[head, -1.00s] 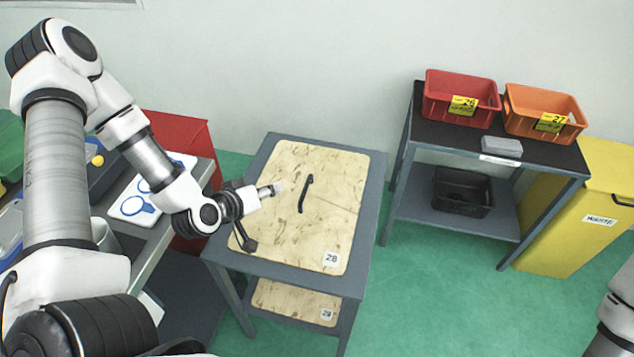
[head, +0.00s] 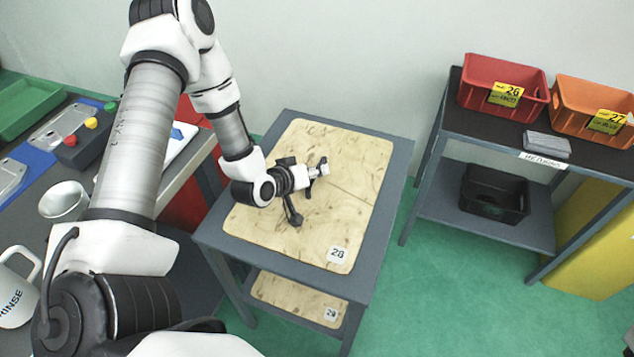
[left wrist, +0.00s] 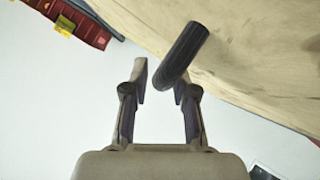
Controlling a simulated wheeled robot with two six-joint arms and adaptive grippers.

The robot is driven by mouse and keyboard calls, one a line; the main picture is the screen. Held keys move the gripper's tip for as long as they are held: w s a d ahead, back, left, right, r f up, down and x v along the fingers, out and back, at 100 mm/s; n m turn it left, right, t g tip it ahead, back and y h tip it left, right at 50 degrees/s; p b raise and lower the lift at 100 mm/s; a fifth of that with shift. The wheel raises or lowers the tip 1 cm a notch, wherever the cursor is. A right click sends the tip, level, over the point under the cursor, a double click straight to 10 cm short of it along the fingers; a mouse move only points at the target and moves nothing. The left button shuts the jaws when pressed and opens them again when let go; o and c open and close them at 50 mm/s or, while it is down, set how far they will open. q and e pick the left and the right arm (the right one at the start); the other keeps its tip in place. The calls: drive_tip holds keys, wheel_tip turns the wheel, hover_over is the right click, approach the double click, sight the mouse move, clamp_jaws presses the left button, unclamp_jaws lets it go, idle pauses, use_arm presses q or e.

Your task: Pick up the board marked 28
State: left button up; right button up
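The board marked 28 (head: 352,205) is a pale wooden panel lying flat on top of the grey table, its white label near the front right corner. A black bar handle stands on it, mostly hidden by my left gripper (head: 321,168) in the head view. In the left wrist view the black handle (left wrist: 186,52) shows clearly, its near end at the fingertips. My left gripper (left wrist: 162,78) is open, with its fingers apart around that end; I cannot tell whether they touch it. My right gripper is out of view.
Another labelled wooden board (head: 290,297) lies on the table's lower shelf. At right, a shelf unit (head: 427,205) carries a red bin (head: 480,90), an orange bin (head: 575,105) and a black bin (head: 490,205). Green floor lies between.

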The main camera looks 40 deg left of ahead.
use_arm(q)
drive_tip(key=shift+w+f, duration=0.25)
drive_tip(key=shift+w, duration=0.1)
drive_tip(key=shift+s+r, duration=0.1)
clamp_jaws()
drive_tip(key=shift+r, duration=0.1)
